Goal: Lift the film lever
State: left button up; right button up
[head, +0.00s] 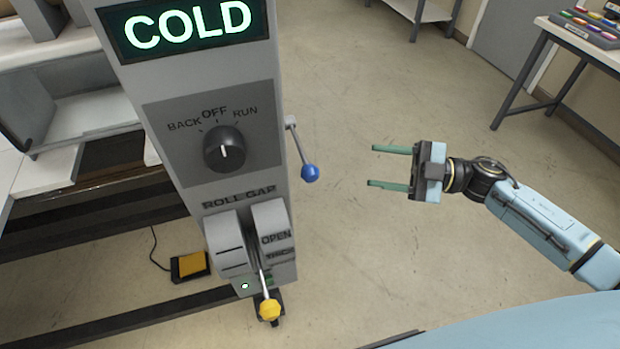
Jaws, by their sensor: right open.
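A lever with a blue ball knob (310,173) sticks out from the right side of the grey control column (120,90). It hangs downward from its pivot near the top; no label on it shows, so I cannot tell for sure that it is the film lever. My right gripper (373,166) is to the right of the blue knob, apart from it. Its two green fingers are spread, point left toward the column and hold nothing. My left gripper is out of view.
The column bears a lit COLD sign (187,30), a rotary knob (224,149) pointing at OFF and a roll gap lever with a yellow knob (269,309). A yellow pedal (191,264) lies on the floor. Floor right of the column is clear; a table (575,36) stands far right.

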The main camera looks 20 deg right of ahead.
aim_at(310, 175)
jog(key=a+n+g, duration=0.1)
jog(key=a, duration=0.4)
jog(key=a+r+n+g, duration=0.1)
jog(key=a, duration=0.3)
jog(key=a+r+g, duration=0.1)
jog(key=a, duration=0.4)
jog(key=shift+w+a+r+n+g+y+p, duration=0.2)
jog(key=shift+w+a+n+g+y+p, duration=0.1)
jog(key=shift+n, duration=0.1)
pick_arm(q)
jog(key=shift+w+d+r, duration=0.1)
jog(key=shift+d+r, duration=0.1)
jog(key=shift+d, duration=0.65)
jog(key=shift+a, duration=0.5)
pick_arm(e)
jog(key=shift+s+f, duration=0.1)
jog(key=shift+s, duration=0.05)
grip_shut()
